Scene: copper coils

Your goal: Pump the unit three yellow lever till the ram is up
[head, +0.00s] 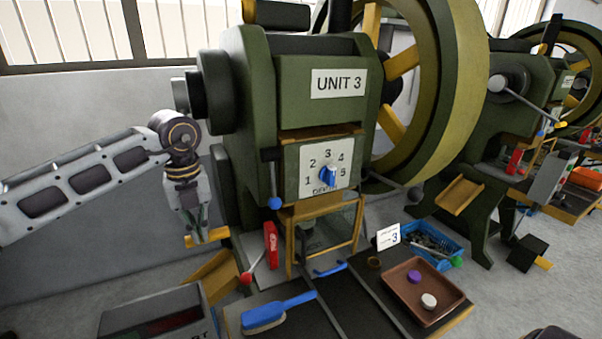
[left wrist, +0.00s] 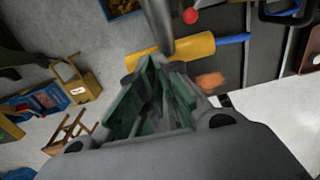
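The green unit 3 press (head: 318,106) stands in the middle of the head view. A yellow crosswise bar (head: 219,234), which looks like the lever's grip, is at the tips of my left gripper (head: 203,232), left of the press. In the left wrist view the yellow grip (left wrist: 192,46) lies at the end of a grey rod (left wrist: 157,22), just beyond my left gripper's fingertips (left wrist: 158,66). The fingers run close together at their tips; whether they clasp the grip is not clear. The ram is not clearly visible behind the yellow-framed guard (head: 290,245). My right gripper is out of view.
A red-knobbed lever (head: 246,278), a blue brush (head: 290,303) and a brown tray (head: 447,295) with two discs are near the press's foot. A blue bin (head: 455,243) sits behind the tray. A grey box (head: 165,305) is in front left. Another press stands right.

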